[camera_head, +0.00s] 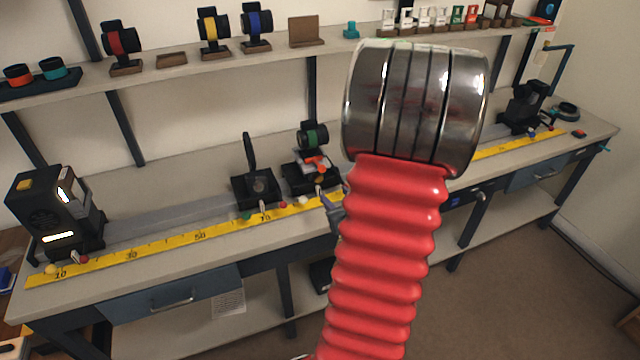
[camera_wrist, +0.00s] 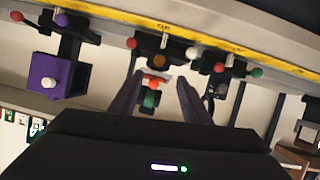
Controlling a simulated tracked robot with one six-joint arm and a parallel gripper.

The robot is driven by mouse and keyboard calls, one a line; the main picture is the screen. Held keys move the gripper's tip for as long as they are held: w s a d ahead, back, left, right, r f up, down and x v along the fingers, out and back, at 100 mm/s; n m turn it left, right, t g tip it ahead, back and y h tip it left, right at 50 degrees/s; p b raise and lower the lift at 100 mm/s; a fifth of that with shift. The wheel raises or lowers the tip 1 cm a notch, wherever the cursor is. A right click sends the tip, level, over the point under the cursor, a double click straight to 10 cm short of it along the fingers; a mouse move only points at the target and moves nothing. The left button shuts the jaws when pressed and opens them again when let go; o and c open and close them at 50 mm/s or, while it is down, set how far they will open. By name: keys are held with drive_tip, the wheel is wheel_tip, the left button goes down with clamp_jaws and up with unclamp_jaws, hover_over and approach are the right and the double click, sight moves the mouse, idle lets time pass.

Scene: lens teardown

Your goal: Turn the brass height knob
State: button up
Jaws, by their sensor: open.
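The middle carriage (camera_head: 308,178) stands on the bench rail and carries a green-ringed lens (camera_head: 313,136). In the wrist view, which is upside down, a brass-brown round part (camera_wrist: 160,66), apparently the height knob, shows on this carriage. A red ball knob (camera_wrist: 131,43) and a white ball knob (camera_wrist: 192,53) flank it. My gripper (camera_wrist: 160,79) is open, its two dark fingers pointing at the carriage with the brown part between their tips in the picture. Contact cannot be told. In the head view, my gripper (camera_head: 331,203) is mostly hidden behind my red-sleeved arm.
A carriage with an upright dark plate (camera_head: 254,182) stands just left of the middle one. A lamp housing (camera_head: 55,212) stands at the rail's left end. A yellow scale (camera_head: 165,247) runs along the bench front. A purple unit (camera_wrist: 62,75) shows at left in the wrist view.

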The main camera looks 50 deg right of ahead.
sight(319, 180)
drive_tip(key=x, duration=1.3)
drive_tip(key=shift+w+d+f, duration=0.15)
drive_tip(key=shift+w+d, duration=0.05)
drive_tip(key=shift+w, duration=0.1)
